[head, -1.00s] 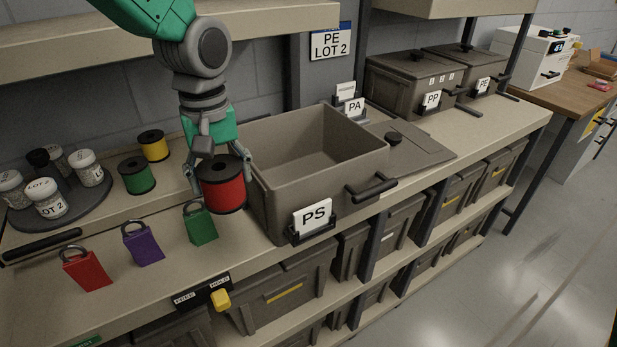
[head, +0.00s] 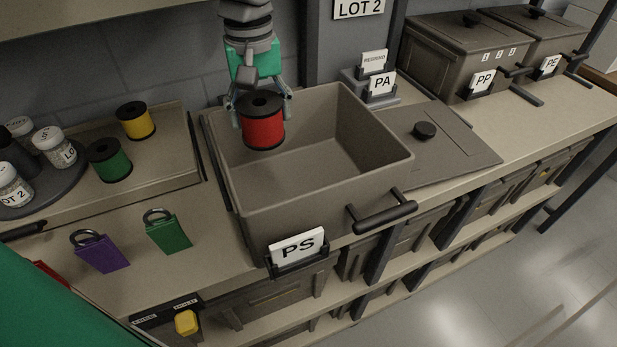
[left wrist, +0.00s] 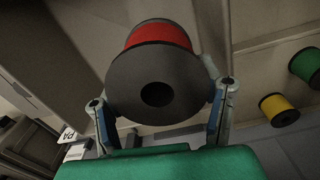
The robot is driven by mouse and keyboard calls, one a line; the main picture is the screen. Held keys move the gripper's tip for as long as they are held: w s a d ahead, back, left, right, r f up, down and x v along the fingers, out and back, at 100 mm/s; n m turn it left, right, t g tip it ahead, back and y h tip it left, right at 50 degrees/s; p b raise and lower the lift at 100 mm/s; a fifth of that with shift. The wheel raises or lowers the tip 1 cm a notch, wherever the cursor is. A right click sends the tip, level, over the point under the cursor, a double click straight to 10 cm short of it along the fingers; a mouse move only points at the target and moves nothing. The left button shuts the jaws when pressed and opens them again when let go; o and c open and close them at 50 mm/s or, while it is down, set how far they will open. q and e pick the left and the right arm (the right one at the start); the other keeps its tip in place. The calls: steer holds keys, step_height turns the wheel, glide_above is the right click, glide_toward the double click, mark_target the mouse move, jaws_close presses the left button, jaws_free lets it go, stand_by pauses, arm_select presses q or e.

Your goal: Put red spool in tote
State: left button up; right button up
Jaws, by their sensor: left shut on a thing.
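The red spool (head: 263,130), with black end flanges, is held upright in my left gripper (head: 262,108). The gripper's two fingers are shut on its sides. In the head view the spool appears over the left back part of the open grey-brown tote (head: 317,217), which bears a PS label. Its exact height over the tote floor is hard to tell. In the left wrist view the spool (left wrist: 160,85) shows its black flange between the fingers (left wrist: 160,105). My right gripper is not in view.
A green spool (head: 109,160) and a yellow spool (head: 135,121) stand on the left. Purple (head: 101,253) and green (head: 168,233) padlock-shaped tags lie in front. The tote's lid (head: 440,150) lies to its right. Closed bins (head: 465,60) stand at the back right.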

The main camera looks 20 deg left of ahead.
arm_select(q)
steer(key=shift+w+d+f+b, duration=0.1)
steer(key=shift+d+f+b, duration=0.05)
steer(key=shift+f, duration=0.3)
steer(key=shift+w+d+f+b, duration=0.1)
steer(key=shift+f+b, duration=0.05)
steer(key=shift+f, duration=0.3)
steer(key=f+b, duration=0.2)
steer(key=s+f+b, duration=0.1)
steer(key=f, duration=0.1)
steer(key=shift+d+f+b, duration=0.2)
steer(key=shift+b, duration=0.15)
steer(key=f, duration=0.6)
steer(key=shift+s+a, duration=0.1)
steer(key=shift+a, duration=0.2)
steer(key=shift+d+f, duration=0.3)
steer(key=shift+f, duration=0.25)
step_height(320, 180, down, 3)
steer(key=shift+f+b, duration=0.1)
steer(key=shift+b, duration=0.25)
steer(key=shift+a+f, duration=0.1)
steer(key=shift+a, duration=0.2)
steer(key=o, duration=1.4)
steer(key=shift+c, duration=0.2)
steer(key=shift+d, duration=0.1)
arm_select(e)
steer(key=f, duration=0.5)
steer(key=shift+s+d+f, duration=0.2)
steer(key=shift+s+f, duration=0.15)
